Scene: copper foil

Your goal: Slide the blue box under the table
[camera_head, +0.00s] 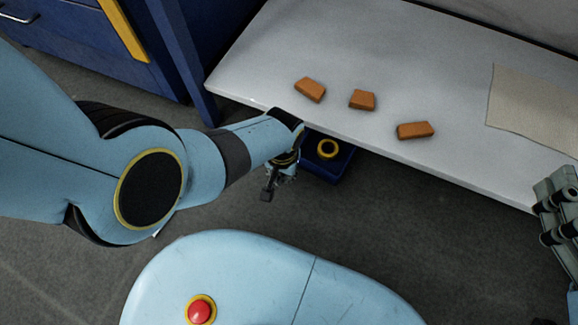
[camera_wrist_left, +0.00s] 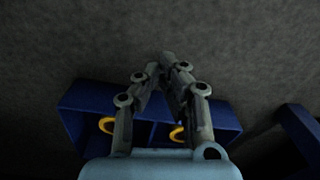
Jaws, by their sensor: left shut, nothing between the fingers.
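The blue box (camera_head: 325,171) is on the floor at the near edge of the white table (camera_head: 400,70), partly hidden by the tabletop and my left arm. A yellow ring (camera_head: 327,148) shows inside it. In the left wrist view the box (camera_wrist_left: 82,98) has a divider and yellow ring shapes, and lies behind my fingers. My left gripper (camera_head: 268,192) is shut and empty, pointing down just left of the box. Its fingertips meet in the left wrist view (camera_wrist_left: 166,62). Contact with the box cannot be told. My right gripper (camera_head: 548,205) is partly cut off at the right edge.
Three orange-brown blocks (camera_head: 362,99) lie apart on the tabletop. A beige sheet (camera_head: 530,110) lies at its right. A blue table leg (camera_head: 185,60) and a blue drawer cabinet (camera_head: 65,45) stand at the left. Grey floor (camera_head: 420,225) is clear in front of the table.

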